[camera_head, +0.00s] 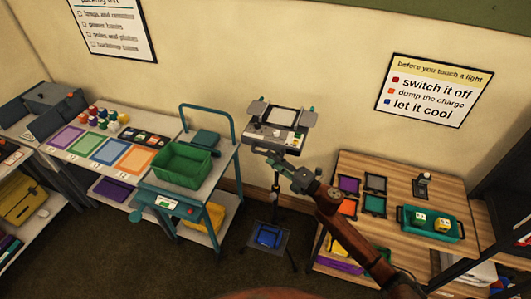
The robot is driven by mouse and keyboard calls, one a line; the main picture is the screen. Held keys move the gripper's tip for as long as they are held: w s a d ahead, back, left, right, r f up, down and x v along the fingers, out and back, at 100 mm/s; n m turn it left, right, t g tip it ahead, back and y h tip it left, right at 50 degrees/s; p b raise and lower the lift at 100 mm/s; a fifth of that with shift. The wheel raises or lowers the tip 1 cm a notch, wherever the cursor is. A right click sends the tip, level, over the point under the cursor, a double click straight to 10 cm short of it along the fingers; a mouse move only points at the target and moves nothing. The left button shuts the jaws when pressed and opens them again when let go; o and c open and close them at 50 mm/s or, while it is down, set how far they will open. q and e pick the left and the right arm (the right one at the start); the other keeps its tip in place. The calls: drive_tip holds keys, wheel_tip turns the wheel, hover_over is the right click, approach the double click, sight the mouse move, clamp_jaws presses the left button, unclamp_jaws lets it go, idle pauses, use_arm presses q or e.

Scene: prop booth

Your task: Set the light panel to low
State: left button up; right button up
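The light panel (283,116) stands on a dark stand near the wall, just right of the picture's middle. It has a pale panel on top, grey flaps at its sides and a light front face with small controls, too small to read. My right arm comes in from the lower right. My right gripper (278,163) is just below and in front of the panel's front edge. I cannot tell whether it touches the panel, or whether its fingers are open or shut. The setting of the panel cannot be read. My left gripper is not in view.
A green bin (182,165) sits on a teal cart (223,158) left of the stand. A blue item (268,236) lies low at the stand's foot. A wooden table (400,176) with coloured frames and a teal tray (405,226) stands to the right, beside my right arm.

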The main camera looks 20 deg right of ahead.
drive_tip(key=shift+p+x, duration=0.4)
drive_tip(key=shift+x, duration=1.6)
drive_tip(key=shift+c, duration=0.4)
clamp_jaws()
drive_tip(key=shift+d, duration=0.15)
